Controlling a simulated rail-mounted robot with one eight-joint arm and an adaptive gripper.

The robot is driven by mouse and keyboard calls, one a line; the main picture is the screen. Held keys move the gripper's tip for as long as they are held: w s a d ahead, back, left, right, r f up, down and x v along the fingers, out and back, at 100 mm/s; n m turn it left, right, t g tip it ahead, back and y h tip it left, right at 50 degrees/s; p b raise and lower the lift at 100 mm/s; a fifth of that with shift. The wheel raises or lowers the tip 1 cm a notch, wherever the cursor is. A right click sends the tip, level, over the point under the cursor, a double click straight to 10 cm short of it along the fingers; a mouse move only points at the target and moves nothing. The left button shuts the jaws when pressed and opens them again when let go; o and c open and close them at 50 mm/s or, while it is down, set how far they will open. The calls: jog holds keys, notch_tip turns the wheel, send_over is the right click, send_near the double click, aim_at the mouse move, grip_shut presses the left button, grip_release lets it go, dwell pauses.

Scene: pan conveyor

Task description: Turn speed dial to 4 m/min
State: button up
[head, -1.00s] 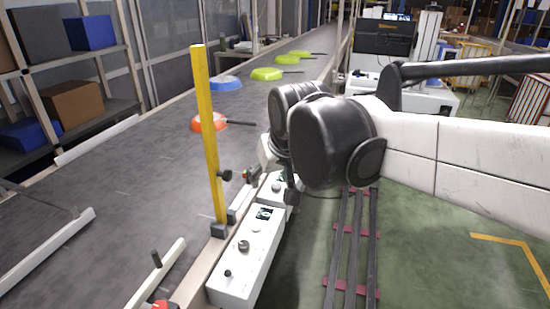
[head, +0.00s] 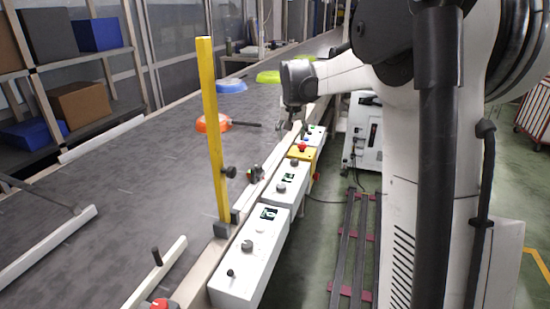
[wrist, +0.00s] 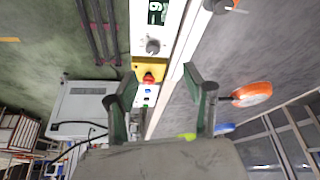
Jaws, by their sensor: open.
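A white control box (head: 270,195) with a small green display (head: 288,178) and round dials stands on the conveyor's edge. In the wrist view, a grey dial (wrist: 152,46) sits between its display (wrist: 156,10) and a yellow section with a red button (wrist: 149,78). I cannot tell for certain which dial sets the speed, and the display value is not clearly readable. My gripper (head: 298,124) hangs over the far end of the row of boxes. In the wrist view, my gripper (wrist: 160,72) is open and empty, with the dial ahead of its fingers.
A nearer white box (head: 235,285) carries another display and knobs. A yellow post (head: 212,140) rises at the conveyor edge. An orange pan (head: 212,123), a blue pan (head: 231,86) and a green pan (head: 268,77) lie on the belt (head: 130,190).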

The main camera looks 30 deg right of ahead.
aim_at(294, 161)
jog(key=shift+m, duration=0.3)
jog(key=d+b+x, duration=0.1)
jog(key=x, duration=0.5)
jog(key=b+x, duration=0.1)
jog(key=x, duration=0.5)
jog(key=d+r+b+x, duration=0.1)
jog(key=x, duration=0.5)
jog(key=shift+w+d+f, duration=0.25)
jog(key=shift+w+d, duration=0.15)
jog(key=shift+w, duration=0.1)
jog(key=shift+c, duration=0.4)
jog(key=c, duration=1)
jog(key=shift+g, duration=0.3)
jog(key=shift+c, duration=0.2)
